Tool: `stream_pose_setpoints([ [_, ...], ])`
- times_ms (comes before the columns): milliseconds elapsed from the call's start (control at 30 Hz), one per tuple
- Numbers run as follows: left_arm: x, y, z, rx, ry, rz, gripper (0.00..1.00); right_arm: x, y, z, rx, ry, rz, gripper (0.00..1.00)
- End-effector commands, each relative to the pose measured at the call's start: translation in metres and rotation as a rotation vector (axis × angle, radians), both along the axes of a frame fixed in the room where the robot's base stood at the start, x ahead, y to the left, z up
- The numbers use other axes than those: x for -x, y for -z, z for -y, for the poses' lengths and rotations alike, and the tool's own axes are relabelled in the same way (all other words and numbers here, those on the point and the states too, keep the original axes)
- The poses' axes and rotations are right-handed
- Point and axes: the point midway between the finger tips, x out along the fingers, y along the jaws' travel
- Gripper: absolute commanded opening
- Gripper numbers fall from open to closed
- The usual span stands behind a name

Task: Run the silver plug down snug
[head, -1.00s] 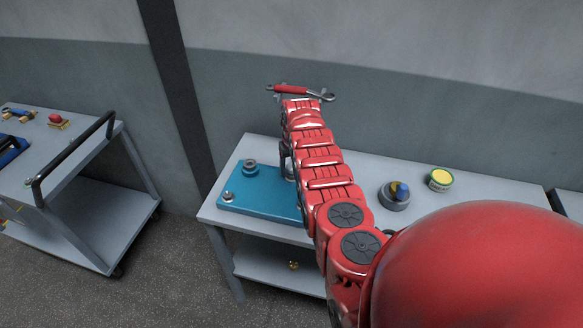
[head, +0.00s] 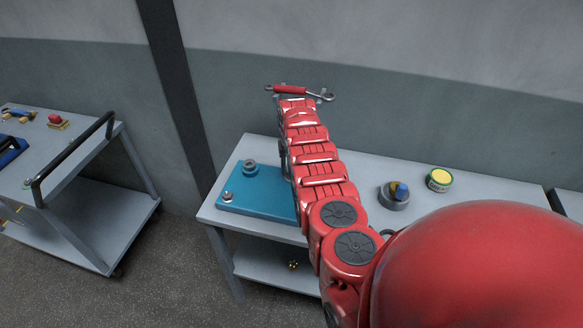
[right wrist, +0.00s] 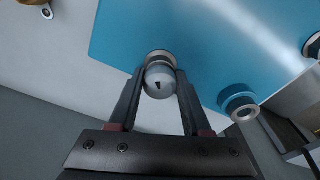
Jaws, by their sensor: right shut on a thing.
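The silver plug (right wrist: 161,82) shows in the right wrist view as a rounded grey end with a small dark mark. My right gripper (right wrist: 160,88) is shut on it. A pale ring (right wrist: 160,56) shows just beyond the plug, at the edge of the blue block (right wrist: 130,30); I cannot tell how deep the plug sits. In the head view the blue block (head: 260,196) lies on the grey table, and my right arm hides the plug and most of the gripper. My left gripper is not in view.
The block carries round grey fittings (head: 249,166) and (head: 228,197). A red-handled wrench (head: 290,90) shows beyond my arm. A grey round holder (head: 394,198) and a yellow-topped tin (head: 439,179) stand to the right. A cart (head: 75,190) stands at left.

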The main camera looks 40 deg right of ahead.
Motion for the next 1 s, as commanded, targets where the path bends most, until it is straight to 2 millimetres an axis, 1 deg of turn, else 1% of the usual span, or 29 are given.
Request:
stream_pose_setpoints([
  [100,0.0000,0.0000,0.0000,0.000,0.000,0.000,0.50,-0.0010,-0.0004,0.0009,0.002,0.154,0.004,0.17],
  [200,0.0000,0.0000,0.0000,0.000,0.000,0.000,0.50,-0.0012,-0.0005,0.0013,0.001,0.244,0.005,0.17],
  [300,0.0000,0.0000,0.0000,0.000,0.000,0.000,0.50,-0.0016,-0.0007,0.0004,0.002,0.278,0.006,0.17],
  [500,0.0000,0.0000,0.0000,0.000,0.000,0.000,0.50,-0.0018,-0.0010,0.0007,0.002,0.280,0.007,0.17],
  [533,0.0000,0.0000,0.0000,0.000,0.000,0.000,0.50,-0.0019,-0.0011,0.0006,0.002,0.280,0.007,0.53],
  [600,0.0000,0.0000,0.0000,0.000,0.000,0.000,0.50,-0.0018,-0.0011,0.0006,0.002,0.279,0.006,0.64],
  [867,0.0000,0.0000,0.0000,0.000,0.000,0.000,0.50,-0.0013,-0.0005,0.0000,0.001,0.276,0.004,0.64],
  [967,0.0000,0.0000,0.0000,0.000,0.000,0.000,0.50,-0.0017,-0.0002,-0.0011,0.001,0.219,0.004,0.64],
  [1000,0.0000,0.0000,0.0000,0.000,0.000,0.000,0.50,-0.0018,-0.0003,-0.0015,0.000,0.172,0.004,0.64],
])
